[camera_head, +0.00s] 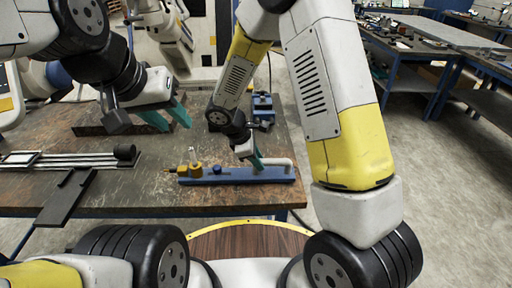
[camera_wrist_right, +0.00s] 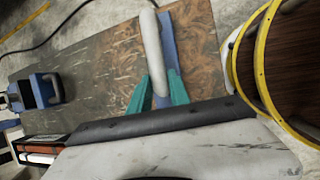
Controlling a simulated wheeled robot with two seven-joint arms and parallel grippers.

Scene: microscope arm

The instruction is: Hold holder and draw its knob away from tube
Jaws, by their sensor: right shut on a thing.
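The blue holder (camera_head: 235,177) lies along the table's front edge. A brass-yellow fitting (camera_head: 195,170) stands at its left end, with a small blue knob (camera_head: 217,170) beside it. A bent white tube (camera_head: 277,162) runs along its right part; it also shows in the right wrist view (camera_wrist_right: 151,45), beside the blue holder body (camera_wrist_right: 169,42). My right gripper (camera_head: 257,162) reaches down onto the holder near the tube's inner end; its teal fingers (camera_wrist_right: 158,88) straddle the part there, shut on it. My left gripper (camera_head: 166,116) is open and empty above the table, behind and left of the holder.
A black-and-silver rail device (camera_head: 70,160) lies at the table's left. A blue device (camera_head: 262,104) stands behind my right gripper and also shows in the right wrist view (camera_wrist_right: 44,91). The worn tabletop (camera_head: 135,180) is bare left of the holder.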

